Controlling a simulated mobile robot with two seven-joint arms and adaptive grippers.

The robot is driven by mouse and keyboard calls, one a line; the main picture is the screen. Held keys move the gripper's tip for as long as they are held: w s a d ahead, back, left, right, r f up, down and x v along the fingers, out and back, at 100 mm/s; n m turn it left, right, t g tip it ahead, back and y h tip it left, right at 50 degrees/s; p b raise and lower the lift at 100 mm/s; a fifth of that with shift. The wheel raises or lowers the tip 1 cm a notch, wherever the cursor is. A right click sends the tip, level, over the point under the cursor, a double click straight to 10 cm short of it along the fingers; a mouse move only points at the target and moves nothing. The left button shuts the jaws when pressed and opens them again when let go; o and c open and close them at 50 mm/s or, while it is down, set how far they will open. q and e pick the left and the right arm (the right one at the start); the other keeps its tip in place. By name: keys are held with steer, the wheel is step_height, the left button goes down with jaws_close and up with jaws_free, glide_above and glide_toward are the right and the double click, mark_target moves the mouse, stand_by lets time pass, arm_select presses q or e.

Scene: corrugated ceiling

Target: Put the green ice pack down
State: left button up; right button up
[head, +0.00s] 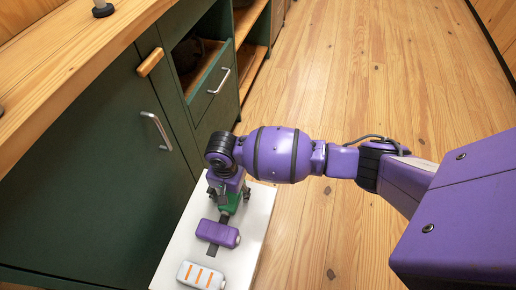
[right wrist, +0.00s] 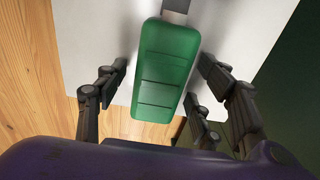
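The green ice pack (head: 232,205) is over the white surface (head: 255,225), below my right gripper (head: 229,194). In the right wrist view the green pack (right wrist: 167,65) lies between the fingers of the right gripper (right wrist: 162,68). Small gaps show between the fingertips and the pack's sides, so the gripper looks open around it. I cannot tell whether the pack's underside touches the white surface. My left gripper is not in view.
A purple pack (head: 218,233) and a white pack with orange stripes (head: 201,275) lie on the white surface. A dark green cabinet (head: 85,170) with metal handles stands close on the left, under a wooden counter (head: 75,60). Wooden floor (head: 370,70) is clear beyond.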

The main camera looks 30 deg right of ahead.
steer(key=shift+w+r, duration=0.1)
steer(key=shift+r, duration=0.25)
step_height(320, 180, up, 12)
steer(key=p, duration=0.5)
steer(key=shift+f, duration=0.15)
